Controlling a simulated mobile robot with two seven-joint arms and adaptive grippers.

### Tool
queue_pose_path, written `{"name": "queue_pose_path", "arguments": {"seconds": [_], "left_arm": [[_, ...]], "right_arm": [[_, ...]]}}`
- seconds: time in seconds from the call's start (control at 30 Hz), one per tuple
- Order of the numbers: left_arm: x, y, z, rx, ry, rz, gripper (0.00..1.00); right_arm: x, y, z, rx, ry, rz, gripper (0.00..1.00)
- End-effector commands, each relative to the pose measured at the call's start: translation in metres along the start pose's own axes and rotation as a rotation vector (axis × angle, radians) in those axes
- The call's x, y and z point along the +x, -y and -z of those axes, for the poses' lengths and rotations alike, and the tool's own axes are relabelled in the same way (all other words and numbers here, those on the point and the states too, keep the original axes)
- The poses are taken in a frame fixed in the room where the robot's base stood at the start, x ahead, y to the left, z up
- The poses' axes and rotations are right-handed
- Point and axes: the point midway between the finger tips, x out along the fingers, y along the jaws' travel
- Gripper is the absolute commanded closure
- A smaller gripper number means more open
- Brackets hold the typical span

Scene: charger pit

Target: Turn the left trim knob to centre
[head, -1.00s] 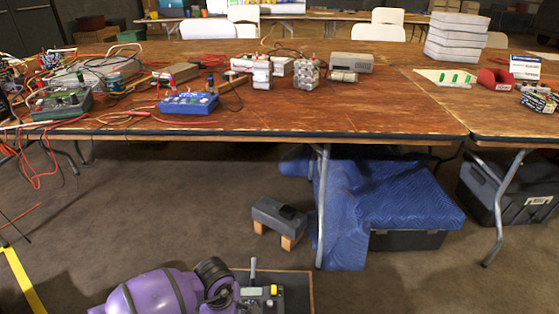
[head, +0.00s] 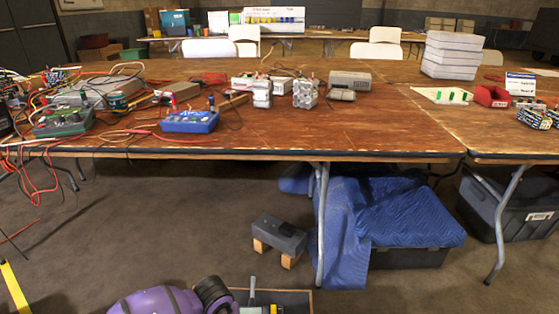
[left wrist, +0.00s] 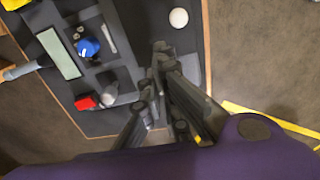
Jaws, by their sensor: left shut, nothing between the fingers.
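A dark control panel (left wrist: 125,55) lies below my left gripper in the left wrist view. On it are a blue round knob (left wrist: 88,47), a red part (left wrist: 85,103), a white round cap (left wrist: 179,18) and a pale strip (left wrist: 60,54). I cannot tell which part is the left trim knob. My left gripper (left wrist: 160,50) is shut and empty, over the panel and to the right of the blue knob in the picture. In the head view only the panel's far part (head: 290,297) shows at the bottom edge. My right gripper is not in view.
A wooden table (head: 300,125) with wired boxes, including a blue box (head: 190,121), stands beyond the panel. Under it are a blue blanket (head: 400,205) over a dark case and a small grey block on wooden feet (head: 279,234). Floor between is bare.

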Motion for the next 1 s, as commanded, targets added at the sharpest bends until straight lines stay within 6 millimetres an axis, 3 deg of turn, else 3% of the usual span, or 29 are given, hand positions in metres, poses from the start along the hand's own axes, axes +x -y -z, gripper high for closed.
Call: {"name": "queue_pose_path", "arguments": {"seconds": [0.03,0.8,1.0], "left_arm": [[0.008,0.001,0.005,-0.002,-0.008,0.0,1.0],[0.01,0.0,-0.003,0.0,-0.008,0.002,1.0],[-0.001,-0.001,-0.005,0.0,-0.006,0.0,1.0]], "right_arm": [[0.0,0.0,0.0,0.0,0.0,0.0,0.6],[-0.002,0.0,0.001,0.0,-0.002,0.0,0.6],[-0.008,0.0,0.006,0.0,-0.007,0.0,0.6]]}}
